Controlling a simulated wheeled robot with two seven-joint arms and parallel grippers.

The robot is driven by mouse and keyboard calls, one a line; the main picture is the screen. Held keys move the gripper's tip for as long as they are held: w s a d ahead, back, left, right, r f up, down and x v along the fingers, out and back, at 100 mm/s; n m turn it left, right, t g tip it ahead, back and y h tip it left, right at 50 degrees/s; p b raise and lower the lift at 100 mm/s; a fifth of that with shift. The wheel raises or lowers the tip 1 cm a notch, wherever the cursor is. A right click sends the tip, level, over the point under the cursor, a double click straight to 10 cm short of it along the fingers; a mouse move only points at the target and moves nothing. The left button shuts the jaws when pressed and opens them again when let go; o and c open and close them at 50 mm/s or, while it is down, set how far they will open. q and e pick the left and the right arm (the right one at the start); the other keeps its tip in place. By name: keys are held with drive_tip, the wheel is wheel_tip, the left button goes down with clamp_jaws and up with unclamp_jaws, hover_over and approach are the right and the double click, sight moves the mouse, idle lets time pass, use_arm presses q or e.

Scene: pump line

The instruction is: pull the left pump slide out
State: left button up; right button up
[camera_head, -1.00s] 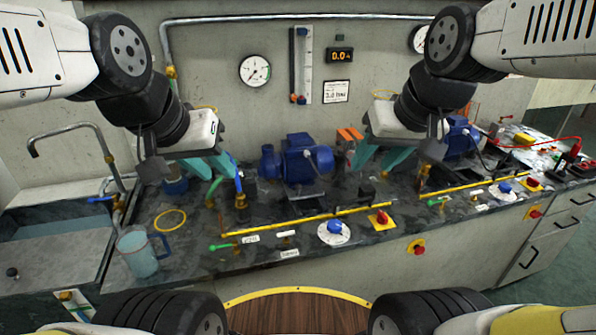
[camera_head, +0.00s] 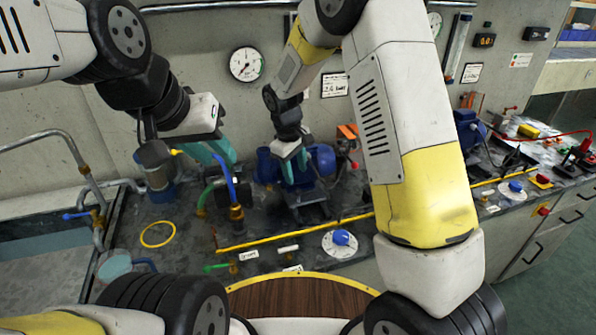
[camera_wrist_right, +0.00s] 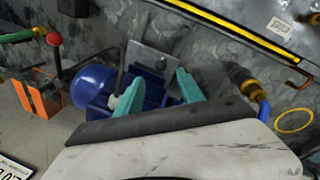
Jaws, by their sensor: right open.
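The left pump (camera_head: 322,158) is a blue motor on the dark bench, beside the wall. It also shows in the right wrist view (camera_wrist_right: 92,88). A grey metal plate, part of its slide (camera_wrist_right: 150,58), lies on its front side; in the head view the slide (camera_head: 312,212) juts toward me. My right gripper (camera_head: 295,162) reaches down over the pump. In the wrist view its teal fingers (camera_wrist_right: 158,88) are spread, with the pump and plate between and beyond them. Contact cannot be told.
A yellow rail (camera_head: 290,235) runs along the bench front. A blue knob (camera_head: 341,237) sits on a white dial. An orange block (camera_head: 346,132) stands right of the pump. A yellow ring (camera_head: 158,234) lies at the left. A second pump (camera_head: 469,128) is at the right.

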sight(298, 189)
drive_tip(key=f, duration=0.2)
drive_tip(key=w+f, duration=0.1)
drive_tip(key=f, duration=0.5)
drive_tip(key=shift+w+d, duration=0.2)
drive_tip(key=shift+d, duration=0.15)
clamp_jaws()
idle(1.0)
